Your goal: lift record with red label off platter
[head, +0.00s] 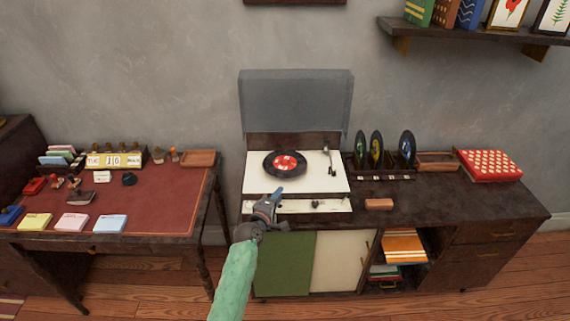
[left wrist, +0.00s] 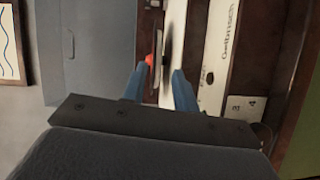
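The black record with its red label (head: 284,163) lies flat on the white record player (head: 256,181), under the raised grey lid (head: 296,102). The tonearm (head: 331,160) stands at the right of the record. My left gripper (head: 277,196) is in front of the record, over the player's front edge, and apart from the record. In the left wrist view its two blue fingers (left wrist: 158,88) are spread with nothing between them. Beyond the fingers the record (left wrist: 167,48) shows as a thin dark edge, with a bit of red beside it. My right gripper is out of view.
Several records stand in a rack (head: 377,150) right of the player. A brown block (head: 379,204) lies on the cabinet top before it. A red dotted box (head: 489,164) sits at the far right. A desk (head: 150,205) with stationery stands at the left.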

